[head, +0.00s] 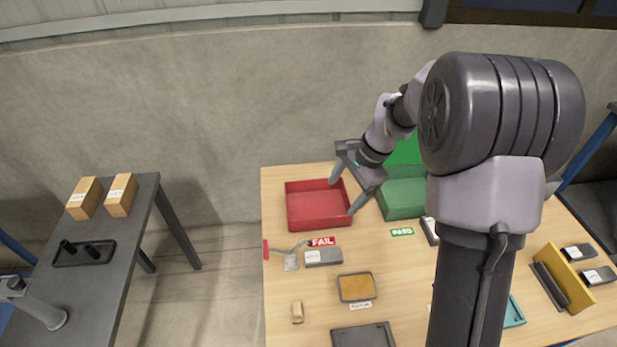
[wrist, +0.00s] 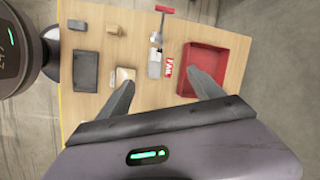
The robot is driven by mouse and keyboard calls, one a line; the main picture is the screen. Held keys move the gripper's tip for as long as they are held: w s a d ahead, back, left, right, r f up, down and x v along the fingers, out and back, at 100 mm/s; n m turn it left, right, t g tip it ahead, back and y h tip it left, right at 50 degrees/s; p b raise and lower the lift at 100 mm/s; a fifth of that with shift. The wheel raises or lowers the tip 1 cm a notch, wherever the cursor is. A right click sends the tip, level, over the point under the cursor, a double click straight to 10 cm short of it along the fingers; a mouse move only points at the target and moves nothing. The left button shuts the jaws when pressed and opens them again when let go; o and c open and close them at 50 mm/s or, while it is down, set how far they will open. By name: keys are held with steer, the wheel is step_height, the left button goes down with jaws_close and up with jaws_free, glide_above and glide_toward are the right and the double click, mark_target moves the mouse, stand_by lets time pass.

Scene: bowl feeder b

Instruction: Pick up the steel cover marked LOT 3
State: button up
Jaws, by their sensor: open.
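A grey block-like cover with a white label (head: 324,257) lies on the wooden table just below the FAIL sign; it also shows in the wrist view (wrist: 154,67). A second grey piece with a white label (head: 431,231) is partly hidden by my arm. Two more dark grey pieces with white labels (head: 577,251) (head: 599,275) lie at the far right. The lettering on these labels is too small to read, so I cannot tell which is LOT 3. My gripper (head: 341,198) is open and empty, above the red tray in the head view; it also shows in the wrist view (wrist: 160,78).
The red tray (head: 290,212) and green bin (head: 403,213) stand at the back. A red-handled tool (head: 291,256) lies left of the nearest labelled piece. An orange-filled tray (head: 341,290), tan block (head: 297,312) and dark tray (head: 362,338) lie nearer. A yellow rack (head: 565,277) stands right.

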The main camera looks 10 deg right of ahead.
steer(key=w+d+f+m+g+y, duration=0.1)
steer(key=w+d+f+m, duration=0.1)
steer(key=f, duration=0.5)
steer(key=w+d+f+m, duration=0.1)
steer(key=f, duration=0.6)
steer(key=m, duration=0.1)
glide_toward(324, 255)
steer(key=b+x, duration=0.2)
steer(key=b, duration=0.1)
steer(key=b+x, duration=0.1)
steer(key=shift+s+f+b, duration=0.3)
steer(key=shift+f+b, duration=0.05)
steer(key=b+x, duration=0.1)
steer(key=x, duration=0.1)
steer(key=b+x, duration=0.1)
steer(key=x, duration=0.1)
steer(key=b+x, duration=0.1)
steer(key=shift+w+a+f, duration=0.2)
steer(key=shift+w+f, duration=0.15)
steer(key=shift+r, duration=0.2)
jaws_close()
